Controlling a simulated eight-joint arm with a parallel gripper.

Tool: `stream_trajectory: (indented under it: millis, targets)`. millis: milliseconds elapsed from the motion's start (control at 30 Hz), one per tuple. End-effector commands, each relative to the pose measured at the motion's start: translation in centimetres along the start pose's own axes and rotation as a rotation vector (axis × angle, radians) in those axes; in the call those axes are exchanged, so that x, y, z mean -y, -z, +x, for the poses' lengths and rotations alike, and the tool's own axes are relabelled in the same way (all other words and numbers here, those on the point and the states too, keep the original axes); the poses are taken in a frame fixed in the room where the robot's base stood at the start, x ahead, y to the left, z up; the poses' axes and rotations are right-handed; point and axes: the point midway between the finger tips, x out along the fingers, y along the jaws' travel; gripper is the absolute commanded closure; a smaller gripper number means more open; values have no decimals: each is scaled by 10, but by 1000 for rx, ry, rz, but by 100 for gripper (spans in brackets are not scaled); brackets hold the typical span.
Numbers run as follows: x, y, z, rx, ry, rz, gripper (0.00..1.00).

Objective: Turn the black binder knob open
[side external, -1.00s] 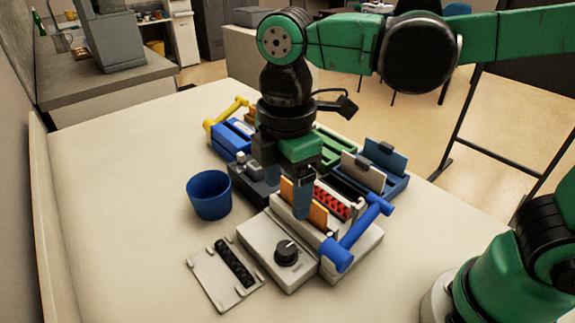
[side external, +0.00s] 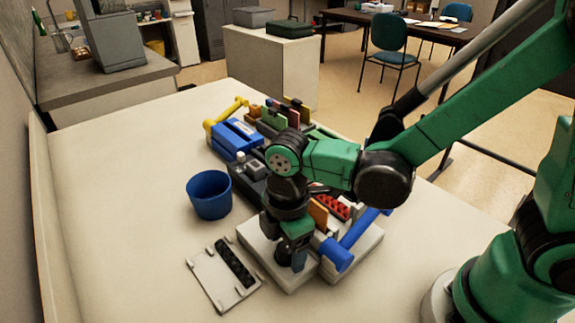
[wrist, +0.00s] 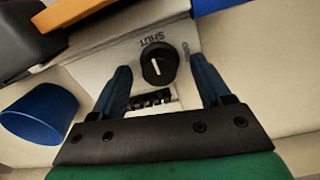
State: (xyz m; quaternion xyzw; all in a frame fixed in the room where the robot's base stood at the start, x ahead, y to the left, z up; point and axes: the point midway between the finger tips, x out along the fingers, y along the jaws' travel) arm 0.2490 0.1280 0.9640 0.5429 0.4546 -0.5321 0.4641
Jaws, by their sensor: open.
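The black binder knob (wrist: 158,62) sits on the pale top of a binder unit (wrist: 115,52). It has a white pointer line, nearly upright in the wrist view. The word SHUT is printed just above it, and a second, partly hidden label lies to its upper right. My gripper (wrist: 160,78) is open, with one blue finger on each side of the knob and a gap showing around it. In the side view, my gripper (side external: 292,262) is low over the unit's front (side external: 262,246) and hides the knob. I cannot tell whether the fingers touch it.
A blue cup (side external: 209,195) stands left of the unit. A pale plate with a black strip (side external: 235,263) lies in front. A blue bar handle (side external: 345,248) is on the right, and an orange divider (side external: 319,212) stands behind. The table's left side is clear.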

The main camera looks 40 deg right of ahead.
Motion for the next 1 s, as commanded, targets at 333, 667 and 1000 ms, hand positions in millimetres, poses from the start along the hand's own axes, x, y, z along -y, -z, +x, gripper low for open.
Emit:
stream_trajectory:
  millis: [333, 667, 1000]
  targets:
    - [0, 0, 1, 0, 0, 0, 50]
    - [0, 0, 1, 0, 1, 2, 100]
    - [0, 0, 1, 5, 1, 105, 100]
